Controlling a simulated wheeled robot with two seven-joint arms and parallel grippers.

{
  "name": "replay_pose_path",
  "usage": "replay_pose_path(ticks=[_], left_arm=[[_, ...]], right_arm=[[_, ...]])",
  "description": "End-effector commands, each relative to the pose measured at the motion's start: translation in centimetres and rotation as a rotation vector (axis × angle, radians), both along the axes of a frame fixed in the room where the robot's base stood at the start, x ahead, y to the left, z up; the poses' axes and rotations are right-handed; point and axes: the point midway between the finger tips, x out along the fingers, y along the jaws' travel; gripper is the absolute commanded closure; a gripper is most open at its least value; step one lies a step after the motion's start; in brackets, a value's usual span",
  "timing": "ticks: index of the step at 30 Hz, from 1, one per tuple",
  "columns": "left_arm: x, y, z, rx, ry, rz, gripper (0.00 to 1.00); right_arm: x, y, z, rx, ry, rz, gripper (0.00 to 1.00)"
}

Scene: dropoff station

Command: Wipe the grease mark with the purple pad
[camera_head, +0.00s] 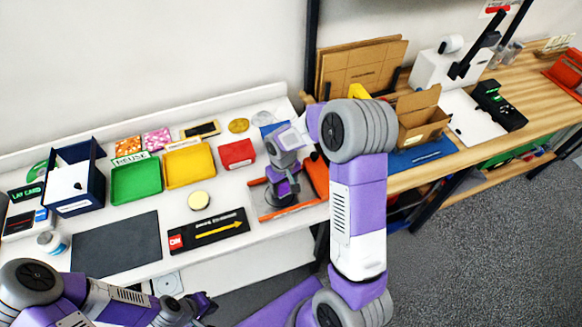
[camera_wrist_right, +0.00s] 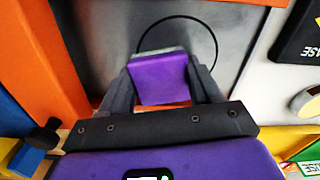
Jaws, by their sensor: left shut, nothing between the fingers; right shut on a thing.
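The purple pad (camera_wrist_right: 160,78) is held between the fingers of my right gripper (camera_wrist_right: 162,85), with a paler edge along its far side. Beyond it is a grey plate (camera_wrist_right: 95,40) with a thin black circle drawn on it. The pad covers part of the circle; I see no clear grease mark, and contact with the plate cannot be told. In the head view, my right gripper (camera_head: 284,190) is over the orange-framed plate (camera_head: 318,180) at the bench's right end. My left gripper (camera_head: 207,306) is shut and empty in front of the bench's front edge.
A black sign with a yellow arrow (camera_head: 208,230) lies left of the plate. Red (camera_head: 236,154), yellow (camera_head: 189,166) and green (camera_head: 136,181) bins stand behind. A dark mat (camera_head: 115,245) lies front left. A wooden bench (camera_head: 540,110) with a cardboard box (camera_head: 420,117) is at right.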

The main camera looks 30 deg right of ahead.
Motion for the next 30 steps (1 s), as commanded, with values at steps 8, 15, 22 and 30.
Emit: replay_pose_path(ticks=[8,15,22,30], left_arm=[[0.0,0.0,0.7,0.000,0.000,0.000,1.00],[0.0,0.0,2.5,0.000,0.000,0.000,1.00],[0.0,0.0,4.0,0.000,0.000,0.000,1.00],[0.0,0.0,5.6,0.000,0.000,0.000,1.00]], right_arm=[[0.1,-1.9,0.3,-0.001,0.002,0.009,0.70],[0.2,-1.7,3.5,0.000,0.001,0.012,0.70],[0.2,-1.6,5.6,0.000,0.001,0.013,0.70],[0.3,-1.5,7.8,-0.001,0.000,0.015,0.70]])
